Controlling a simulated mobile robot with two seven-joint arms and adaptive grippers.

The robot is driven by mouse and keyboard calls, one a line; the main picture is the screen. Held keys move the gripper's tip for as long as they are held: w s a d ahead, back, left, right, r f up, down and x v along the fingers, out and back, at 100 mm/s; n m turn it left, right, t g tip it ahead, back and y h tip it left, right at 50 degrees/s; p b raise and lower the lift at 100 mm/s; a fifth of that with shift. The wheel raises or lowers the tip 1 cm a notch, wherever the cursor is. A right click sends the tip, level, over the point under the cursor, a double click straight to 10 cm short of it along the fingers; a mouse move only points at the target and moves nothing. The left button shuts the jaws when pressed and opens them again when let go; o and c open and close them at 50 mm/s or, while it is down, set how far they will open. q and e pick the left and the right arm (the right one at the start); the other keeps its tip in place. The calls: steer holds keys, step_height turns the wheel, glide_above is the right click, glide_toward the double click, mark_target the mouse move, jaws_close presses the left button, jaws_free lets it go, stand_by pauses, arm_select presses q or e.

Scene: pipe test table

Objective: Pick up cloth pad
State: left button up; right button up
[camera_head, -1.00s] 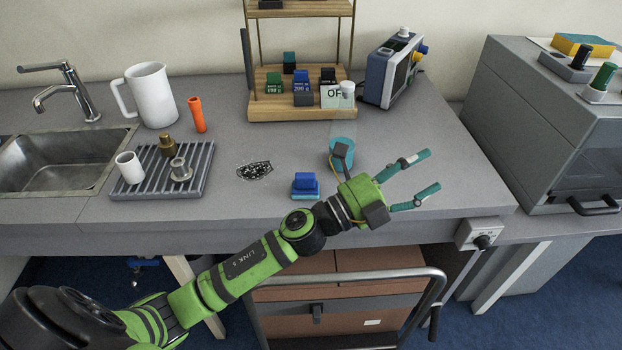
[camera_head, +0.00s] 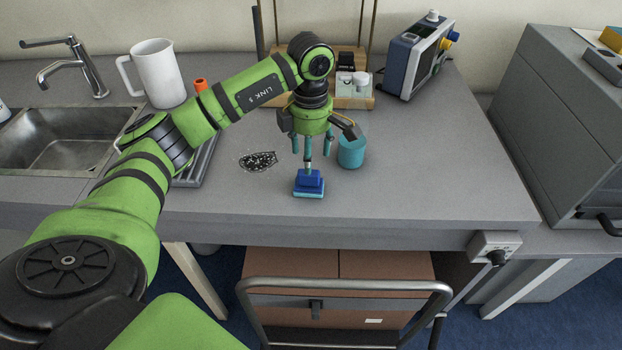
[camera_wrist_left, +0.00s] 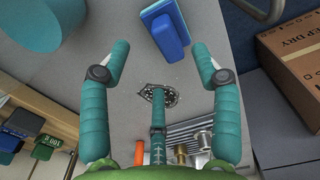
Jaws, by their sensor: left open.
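The likely cloth pad (camera_head: 309,190) is a blue block on a lighter blue base, lying near the front edge of the grey table. It also shows at the top of the left wrist view (camera_wrist_left: 169,33), beyond my fingertips. My left gripper (camera_head: 310,153) points down just above and behind it, with its three teal fingers spread and nothing between them. In the left wrist view my open gripper (camera_wrist_left: 159,62) has the pad ahead, apart from the fingers as far as I can tell. My right gripper is not in view.
A teal cup (camera_head: 351,152) stands close on the right of my gripper. A flat black-and-white speckled patch (camera_head: 258,160) lies to the left. A ribbed rack (camera_head: 196,165) and sink (camera_head: 62,140) are farther left. A wooden stand (camera_head: 356,101) is behind. The table front right is clear.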

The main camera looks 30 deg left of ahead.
mark_target(309, 181)
arm_select(q)
steer(key=f, duration=0.1)
steer(key=f+p, duration=0.1)
steer(key=f, duration=0.1)
steer(key=f+p, duration=0.1)
steer(key=f, duration=0.1)
steer(key=shift+s+f, duration=0.2)
steer(key=shift+s, duration=0.05)
steer(key=shift+f, duration=0.3)
steer(key=c, duration=1.1)
